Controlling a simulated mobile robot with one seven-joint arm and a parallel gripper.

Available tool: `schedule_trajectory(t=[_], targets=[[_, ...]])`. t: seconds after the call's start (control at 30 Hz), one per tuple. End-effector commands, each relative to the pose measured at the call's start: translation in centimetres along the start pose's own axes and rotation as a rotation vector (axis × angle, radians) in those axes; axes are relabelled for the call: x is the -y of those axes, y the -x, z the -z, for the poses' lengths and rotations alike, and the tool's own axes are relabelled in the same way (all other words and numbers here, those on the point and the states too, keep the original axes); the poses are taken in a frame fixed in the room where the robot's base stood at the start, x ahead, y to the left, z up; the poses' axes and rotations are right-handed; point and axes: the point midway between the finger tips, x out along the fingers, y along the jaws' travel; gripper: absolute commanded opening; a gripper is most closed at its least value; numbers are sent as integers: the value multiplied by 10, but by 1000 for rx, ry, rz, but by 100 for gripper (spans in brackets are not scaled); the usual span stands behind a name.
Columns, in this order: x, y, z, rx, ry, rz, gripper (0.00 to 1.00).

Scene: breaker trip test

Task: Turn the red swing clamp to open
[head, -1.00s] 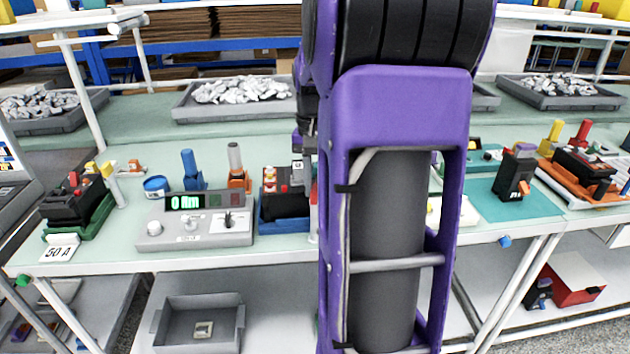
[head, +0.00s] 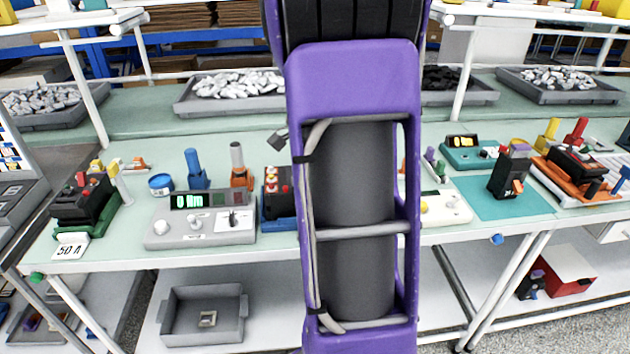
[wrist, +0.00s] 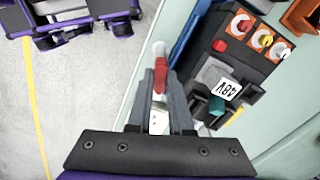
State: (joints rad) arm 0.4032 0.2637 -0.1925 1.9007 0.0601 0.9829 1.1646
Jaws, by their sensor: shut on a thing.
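The red swing clamp (wrist: 160,75) shows in the wrist view as a red handle with a pale rounded end. It stands at the bench edge beside the black breaker (wrist: 235,60), which has a "48V" label. My gripper (wrist: 161,86) is shut on the red handle, with one grey finger on each side. In the head view the breaker (head: 279,192) sits in its blue fixture (head: 281,223), partly covered by my arm. The clamp and my gripper are hidden behind my arm there.
A grey test box (head: 200,228) with a green display stands left of the breaker. A blue handle (head: 194,168) and an orange-based post (head: 240,168) stand behind it. A white box (head: 447,208) and a teal mat (head: 512,196) lie to the right. Open floor (wrist: 85,110) lies beyond the bench edge.

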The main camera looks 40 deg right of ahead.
Motion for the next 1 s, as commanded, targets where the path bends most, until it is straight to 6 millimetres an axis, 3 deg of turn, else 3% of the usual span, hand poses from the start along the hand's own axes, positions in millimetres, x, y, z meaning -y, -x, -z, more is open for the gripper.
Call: schedule_trajectory(t=[0.4,1.0], targets=[[0,2,0,-2,-270,1,0],[0,0,0,0,-352,1,0]])
